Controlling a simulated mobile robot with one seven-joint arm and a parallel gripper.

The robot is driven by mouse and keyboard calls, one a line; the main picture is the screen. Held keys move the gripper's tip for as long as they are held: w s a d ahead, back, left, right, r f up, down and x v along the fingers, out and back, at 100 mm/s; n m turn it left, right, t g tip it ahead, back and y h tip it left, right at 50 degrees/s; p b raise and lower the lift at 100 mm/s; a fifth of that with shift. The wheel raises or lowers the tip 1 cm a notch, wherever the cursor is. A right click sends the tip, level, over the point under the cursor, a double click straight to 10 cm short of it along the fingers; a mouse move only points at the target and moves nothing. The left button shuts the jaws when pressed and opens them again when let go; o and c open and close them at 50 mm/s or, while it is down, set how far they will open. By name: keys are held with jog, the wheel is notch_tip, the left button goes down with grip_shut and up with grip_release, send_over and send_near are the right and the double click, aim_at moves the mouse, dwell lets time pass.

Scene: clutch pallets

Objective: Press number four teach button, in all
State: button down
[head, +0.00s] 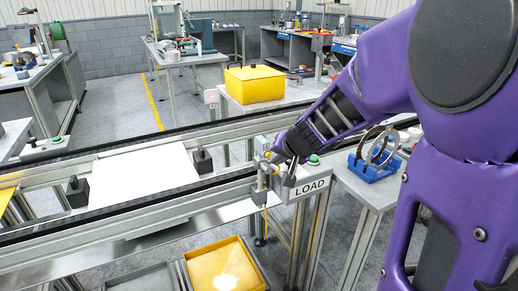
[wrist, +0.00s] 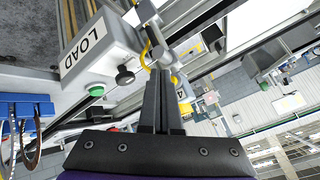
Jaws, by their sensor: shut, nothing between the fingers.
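A grey control box labelled LOAD (head: 322,177) sits at the conveyor's near right end. It carries a green button (head: 313,160). In the wrist view the same box (wrist: 108,52) shows the green button (wrist: 96,90) and a black knob (wrist: 124,76). My gripper (head: 289,180) is shut and empty, beside the box, just left of the green button in the head view. In the wrist view its fingertips (wrist: 160,72) point toward a metal bracket (wrist: 160,47) with a yellow cable; contact cannot be told.
The conveyor (head: 225,180) carries a white plate (head: 140,175). Another box with a green button (head: 56,139) is at the far left. A blue rack with rings (head: 376,170) stands right of my gripper. A yellow bin (head: 225,268) is below; a yellow box (head: 255,84) stands behind.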

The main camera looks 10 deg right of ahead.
jog(key=shift+w, duration=0.2)
dwell(0.6)
jog(key=shift+w+a, duration=0.15)
jog(key=shift+w, duration=0.1)
jog(key=shift+w+a, duration=0.15)
jog(key=shift+w, duration=0.3)
dwell(0.7)
jog(key=shift+s, duration=0.2)
jog(key=shift+s+d+b, duration=0.3)
jog(key=shift+s+b, duration=0.15)
jog(key=shift+s, duration=0.25)
jog(key=shift+s+d+r+b, duration=0.1)
jog(key=shift+s+d+b, duration=0.2)
jog(key=shift+s, duration=0.5)
jog(key=shift+s+d+f+b, duration=0.1)
jog(key=shift+s+d+b, duration=0.15)
jog(key=shift+s+b, duration=0.4)
jog(key=shift+s+d+r+b, duration=0.15)
jog(key=shift+s+d, duration=0.1)
jog(key=shift+s, duration=0.7)
jog(key=shift+w, duration=0.15)
